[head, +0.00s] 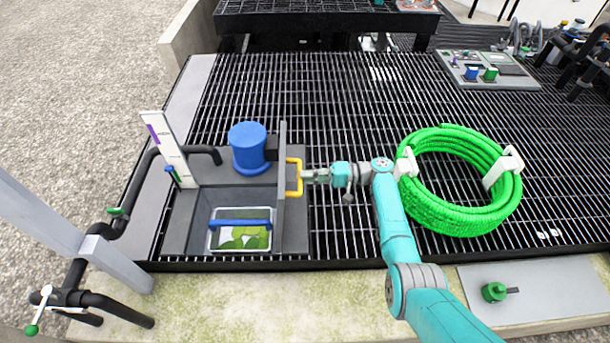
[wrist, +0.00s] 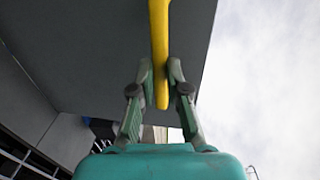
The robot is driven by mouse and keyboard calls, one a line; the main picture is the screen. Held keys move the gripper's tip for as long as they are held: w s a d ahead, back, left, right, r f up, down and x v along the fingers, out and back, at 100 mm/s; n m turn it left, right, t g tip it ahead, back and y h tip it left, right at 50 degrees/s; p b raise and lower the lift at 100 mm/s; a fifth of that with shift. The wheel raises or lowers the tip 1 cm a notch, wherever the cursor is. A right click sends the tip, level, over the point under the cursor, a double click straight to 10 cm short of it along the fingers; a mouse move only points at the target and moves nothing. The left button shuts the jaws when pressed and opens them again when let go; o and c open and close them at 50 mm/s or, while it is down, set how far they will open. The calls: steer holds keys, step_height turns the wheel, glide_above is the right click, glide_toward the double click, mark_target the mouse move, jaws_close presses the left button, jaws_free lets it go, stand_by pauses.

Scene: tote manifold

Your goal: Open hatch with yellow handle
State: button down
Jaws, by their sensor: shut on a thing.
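The hatch (head: 283,150) is a grey panel that stands upright, seen nearly edge-on, at the right side of a recessed opening in the head view. Its yellow handle (head: 299,178) sticks out from the panel's right face. My gripper (head: 308,176) is at the handle's right bar. In the wrist view the fingers (wrist: 160,80) are shut on the yellow handle (wrist: 159,40), one on each side, with the grey panel (wrist: 90,60) behind. The opening (head: 190,235) beside the hatch is uncovered and holds a clear tray (head: 211,243) with a blue bar and green and white contents.
A blue cylinder (head: 247,140) stands behind the opening. A white gauge board (head: 165,145) and black pipes (head: 120,215) are at the left. A coiled green hose (head: 450,205) lies right of my arm. Grating (head: 340,100) behind is clear.

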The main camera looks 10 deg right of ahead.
steer(key=shift+s+d+f, duration=0.15)
steer(key=shift+s+f, duration=0.1)
steer(key=shift+f, duration=0.5)
steer(key=c, duration=1.2)
jaws_free()
steer(key=shift+w+f, duration=0.1)
steer(key=shift+o, duration=0.2)
steer(key=shift+w+r, duration=0.1)
steer(key=shift+r, duration=0.15)
steer(key=v, duration=1.2)
steer(key=shift+r, duration=0.1)
